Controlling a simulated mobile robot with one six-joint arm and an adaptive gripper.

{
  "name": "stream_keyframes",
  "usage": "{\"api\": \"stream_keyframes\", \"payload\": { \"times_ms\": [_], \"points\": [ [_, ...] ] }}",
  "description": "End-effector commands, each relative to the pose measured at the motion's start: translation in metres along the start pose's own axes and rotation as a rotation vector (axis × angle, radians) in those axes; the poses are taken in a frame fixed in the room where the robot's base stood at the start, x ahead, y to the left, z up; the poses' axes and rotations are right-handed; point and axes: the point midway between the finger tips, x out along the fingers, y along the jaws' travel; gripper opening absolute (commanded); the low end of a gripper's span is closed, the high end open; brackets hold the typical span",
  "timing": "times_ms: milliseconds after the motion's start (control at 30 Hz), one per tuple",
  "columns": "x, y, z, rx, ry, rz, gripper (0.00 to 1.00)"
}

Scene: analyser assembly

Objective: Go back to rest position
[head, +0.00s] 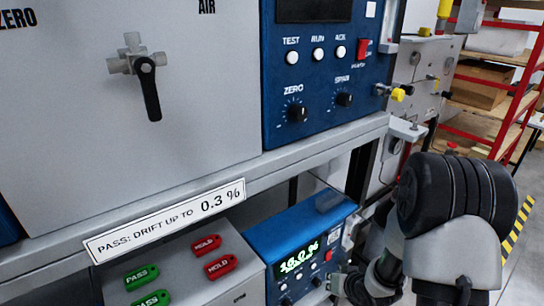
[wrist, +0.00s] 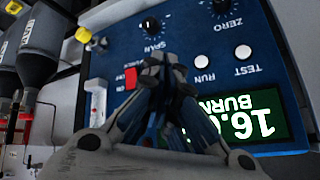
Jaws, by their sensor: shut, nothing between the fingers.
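My gripper (wrist: 161,66) is in the middle of the wrist view with its fingers brought together and nothing between them. Behind it is a blue panel (wrist: 205,40), seen upside down, with TEST and RUN buttons, ZERO and SPAN knobs, a red switch and a lit green display (wrist: 243,118). The fingers cover part of this panel; I cannot tell whether they touch it. In the head view my arm comes in at the lower right, and my gripper (head: 346,284) is low, by the right side of the lower blue unit (head: 262,246).
The upper blue analyser (head: 325,70) stands above a grey shelf edge. A grey cabinet with a black-handled valve (head: 148,85) is at the left. Green PASS (head: 142,276) and red HOLD (head: 206,244) tags lie on a grey box. Red shelving (head: 505,105) is at the far right.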

Motion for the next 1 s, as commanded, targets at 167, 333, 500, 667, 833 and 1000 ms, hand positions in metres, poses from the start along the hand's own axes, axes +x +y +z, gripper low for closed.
{"api": "stream_keyframes", "payload": {
  "times_ms": [167, 333, 500, 667, 833, 1000],
  "points": [
    [-0.064, 0.005, -0.039, -0.068, -0.008, 0.155, 0.00],
    [-0.132, -0.001, -0.046, -0.086, -0.040, 0.258, 0.00],
    [-0.199, -0.017, -0.030, -0.078, -0.081, 0.305, 0.00],
    [-0.255, -0.040, 0.006, -0.069, -0.131, 0.297, 0.00],
    [-0.299, -0.065, 0.053, -0.071, -0.185, 0.245, 0.00],
    [-0.322, -0.082, 0.086, -0.083, -0.223, 0.196, 0.00]
  ]
}}
